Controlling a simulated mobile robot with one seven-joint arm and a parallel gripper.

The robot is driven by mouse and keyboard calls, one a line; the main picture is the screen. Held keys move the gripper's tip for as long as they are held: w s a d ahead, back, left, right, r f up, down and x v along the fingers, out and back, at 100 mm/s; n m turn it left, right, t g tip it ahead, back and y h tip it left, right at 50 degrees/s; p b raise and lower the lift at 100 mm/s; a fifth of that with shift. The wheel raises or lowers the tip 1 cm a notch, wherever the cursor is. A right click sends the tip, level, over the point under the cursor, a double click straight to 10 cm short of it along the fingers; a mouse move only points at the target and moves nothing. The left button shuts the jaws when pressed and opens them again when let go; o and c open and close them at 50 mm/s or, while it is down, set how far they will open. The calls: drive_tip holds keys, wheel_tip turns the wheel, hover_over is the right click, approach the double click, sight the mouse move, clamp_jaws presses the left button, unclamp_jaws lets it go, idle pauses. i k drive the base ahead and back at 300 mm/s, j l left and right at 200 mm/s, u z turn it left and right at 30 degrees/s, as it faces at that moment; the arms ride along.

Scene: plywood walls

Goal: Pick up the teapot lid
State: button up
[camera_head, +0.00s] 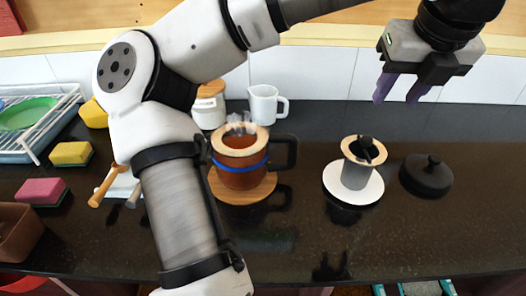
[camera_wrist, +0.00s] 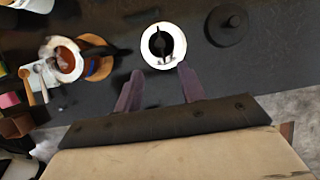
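The black teapot lid (camera_head: 426,175), round with a small knob on top, lies knob up on the dark counter, right of the white saucer. It also shows at the top right of the wrist view (camera_wrist: 228,26). The open-topped teapot (camera_head: 240,160), with brown tea, a blue band and a black handle, stands on a round wooden coaster. My gripper (camera_head: 399,92) is open and empty, raised above the counter. In the wrist view its two purple fingers (camera_wrist: 159,72) are apart, and the lid lies beyond them to the right.
A grey cup (camera_head: 357,178) with a black object in it stands on the white saucer (camera_head: 352,198), just left of the lid. A white mug (camera_head: 265,104) and a wooden-lidded jar (camera_head: 209,108) stand near the tiled wall. Sponges and a dish rack (camera_head: 38,135) are at left. The front right counter is clear.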

sight(426, 174)
drive_tip(key=l+z, duration=0.35)
drive_tip(key=i+l+z, duration=0.1)
drive_tip(key=l+z, duration=0.25)
drive_tip(key=i+l+z, duration=0.1)
drive_tip(key=z, duration=0.25)
